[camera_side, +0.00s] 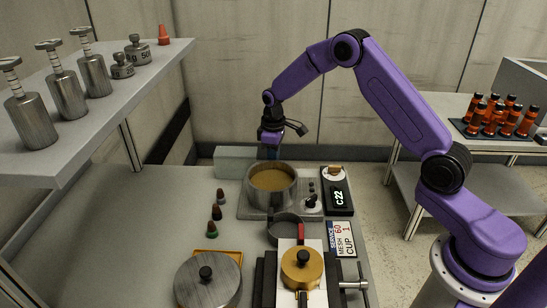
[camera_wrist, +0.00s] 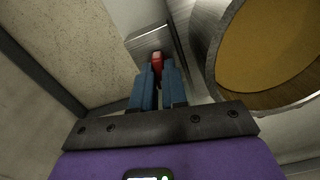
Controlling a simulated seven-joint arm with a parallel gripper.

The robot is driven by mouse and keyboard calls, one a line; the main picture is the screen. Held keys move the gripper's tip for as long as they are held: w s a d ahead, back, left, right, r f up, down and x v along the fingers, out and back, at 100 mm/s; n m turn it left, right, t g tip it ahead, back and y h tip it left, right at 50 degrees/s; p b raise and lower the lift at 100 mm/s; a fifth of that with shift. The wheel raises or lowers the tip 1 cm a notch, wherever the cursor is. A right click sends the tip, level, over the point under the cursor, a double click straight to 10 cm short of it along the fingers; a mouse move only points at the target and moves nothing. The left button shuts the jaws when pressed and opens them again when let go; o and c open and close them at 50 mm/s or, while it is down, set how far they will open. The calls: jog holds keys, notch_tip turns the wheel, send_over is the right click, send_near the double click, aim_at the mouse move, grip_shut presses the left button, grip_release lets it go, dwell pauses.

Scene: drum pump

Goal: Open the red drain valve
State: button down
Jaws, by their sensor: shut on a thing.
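My gripper (camera_wrist: 159,76) has two blue fingers closed on a small red piece, which I take to be the red drain valve's handle (camera_wrist: 157,60). The red piece sticks out beyond the fingertips, in front of a grey block (camera_wrist: 147,42). In the side view my gripper (camera_side: 271,155) points down behind a steel pot (camera_side: 272,200) of tan liquid. The pot's rim hides the fingertips and the red piece there. The pot stands at the right in the wrist view, beside the fingers and apart from them.
A grey pan (camera_side: 285,229), a brass pot (camera_side: 302,268) in a vise and a lidded steel pot (camera_side: 208,282) stand nearer the camera. A display reading C:22 (camera_side: 338,197) is right of the pot. Several small coloured cones (camera_side: 216,212) stand left. The bench's left side is clear.

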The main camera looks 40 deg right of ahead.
jog(key=m, duration=0.4)
jog(key=shift+m, duration=0.3)
jog(key=m, duration=0.3)
jog(key=shift+m, duration=0.3)
jog(key=m, duration=0.3)
jog(key=shift+m, duration=0.3)
jog(key=shift+r+m, duration=0.1)
jog(key=shift+m, duration=1.7)
jog(key=c, duration=1.2)
grip_release()
jog(key=shift+o, duration=0.2)
notch_tip(320, 180, up, 17)
jog(key=shift+r, duration=0.2)
